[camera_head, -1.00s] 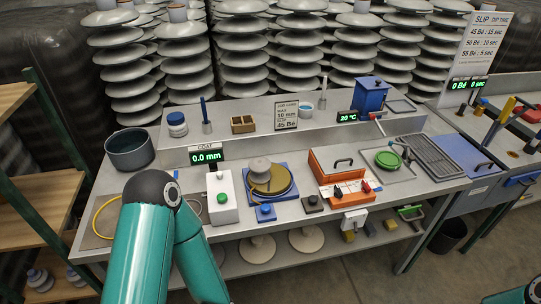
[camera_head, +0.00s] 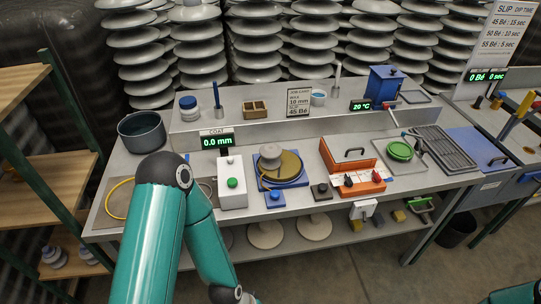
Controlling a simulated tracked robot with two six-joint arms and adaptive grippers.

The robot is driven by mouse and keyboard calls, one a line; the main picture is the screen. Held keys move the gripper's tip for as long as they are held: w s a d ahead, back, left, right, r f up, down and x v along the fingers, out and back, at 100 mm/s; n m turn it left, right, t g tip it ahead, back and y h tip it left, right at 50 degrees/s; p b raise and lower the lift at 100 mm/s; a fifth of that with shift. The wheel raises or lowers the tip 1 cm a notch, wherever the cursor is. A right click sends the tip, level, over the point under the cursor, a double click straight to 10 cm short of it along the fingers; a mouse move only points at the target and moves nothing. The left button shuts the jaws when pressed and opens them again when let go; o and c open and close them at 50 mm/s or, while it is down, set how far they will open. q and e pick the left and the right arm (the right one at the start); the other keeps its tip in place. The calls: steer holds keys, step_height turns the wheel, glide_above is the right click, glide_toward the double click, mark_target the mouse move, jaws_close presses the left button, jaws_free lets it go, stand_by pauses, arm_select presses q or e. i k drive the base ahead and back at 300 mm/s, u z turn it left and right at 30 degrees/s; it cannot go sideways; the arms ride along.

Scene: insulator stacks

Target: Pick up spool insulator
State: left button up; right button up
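Which thing is the spool insulator I cannot tell for sure. Small pale, waisted pieces (camera_head: 54,257) stand on the low shelf at the far left, and they look spool-like. A grey rounded, stacked piece (camera_head: 270,157) sits on the brass-coloured turntable (camera_head: 291,167) in the middle of the bench. My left arm's teal links rise from the bottom left and bend back down in front of the bench. Its gripper is out of frame. Only a teal bit of my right arm shows at the bottom right corner, and its gripper is not seen.
The grey bench (camera_head: 150,225) holds a dark pot (camera_head: 142,133), a white box with a green button (camera_head: 232,183), an orange unit (camera_head: 350,170) and a green disc (camera_head: 400,151). A wooden rack (camera_head: 50,165) stands left. Tall insulator stacks fill the back. Floor is clear at the front.

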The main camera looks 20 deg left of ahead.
mark_target(269, 153)
steer(key=u, duration=0.3)
steer(key=i, duration=0.5)
steer(key=u, duration=1.15)
steer(key=k, duration=0.85)
steer(key=u, duration=0.15)
steer(key=i, duration=0.85)
steer(key=z, duration=0.1)
